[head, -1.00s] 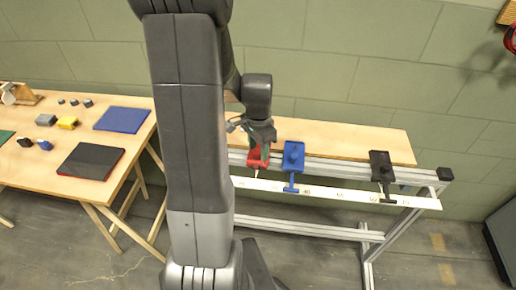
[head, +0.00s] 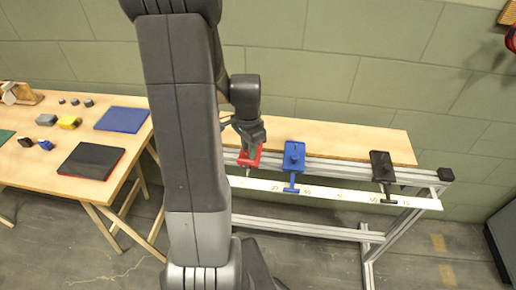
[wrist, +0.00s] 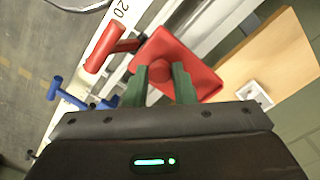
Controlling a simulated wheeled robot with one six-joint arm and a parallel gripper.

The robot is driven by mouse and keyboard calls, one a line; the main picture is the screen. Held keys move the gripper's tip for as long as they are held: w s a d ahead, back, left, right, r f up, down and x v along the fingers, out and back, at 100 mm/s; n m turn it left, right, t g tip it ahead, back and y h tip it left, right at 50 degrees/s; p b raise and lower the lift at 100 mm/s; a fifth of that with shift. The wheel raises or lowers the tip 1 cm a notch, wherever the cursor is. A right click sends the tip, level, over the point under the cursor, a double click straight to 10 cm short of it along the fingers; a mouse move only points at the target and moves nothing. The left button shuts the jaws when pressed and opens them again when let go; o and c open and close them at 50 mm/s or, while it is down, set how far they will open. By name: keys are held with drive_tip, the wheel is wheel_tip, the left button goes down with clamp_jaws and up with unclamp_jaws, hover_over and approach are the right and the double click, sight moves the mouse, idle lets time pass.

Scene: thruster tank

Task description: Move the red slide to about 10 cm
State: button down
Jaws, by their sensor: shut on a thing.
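The red slide (head: 250,156) sits on the metal rail at the left part of its visible length, in the head view. It shows in the wrist view as a red plate (wrist: 177,62) with a round knob and a red handle (wrist: 101,47) reaching over the white scale (head: 340,194). My gripper (wrist: 162,73) is shut on the knob of the red slide, with a green finger on each side. The "20" mark (wrist: 122,8) is close to the handle in the wrist view. The exact reading of the slide cannot be told; my arm hides the scale's left end in the head view.
A blue slide (head: 293,158) stands on the rail to the right of the red one, with a gap. A black slide (head: 382,168) is farther right. A wooden board (head: 350,140) lies behind the rail. A table (head: 25,160) with blocks stands at the left.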

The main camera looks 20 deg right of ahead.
drive_tip(key=w+a, duration=0.6)
drive_tip(key=a, duration=0.3)
drive_tip(key=shift+a, duration=0.2)
drive_tip(key=c, duration=1.2)
unclamp_jaws()
drive_tip(key=shift+s, duration=0.1)
drive_tip(key=shift+r, duration=0.1)
wheel_tip(320, 180, up, 14)
drive_tip(key=shift+f, duration=0.25)
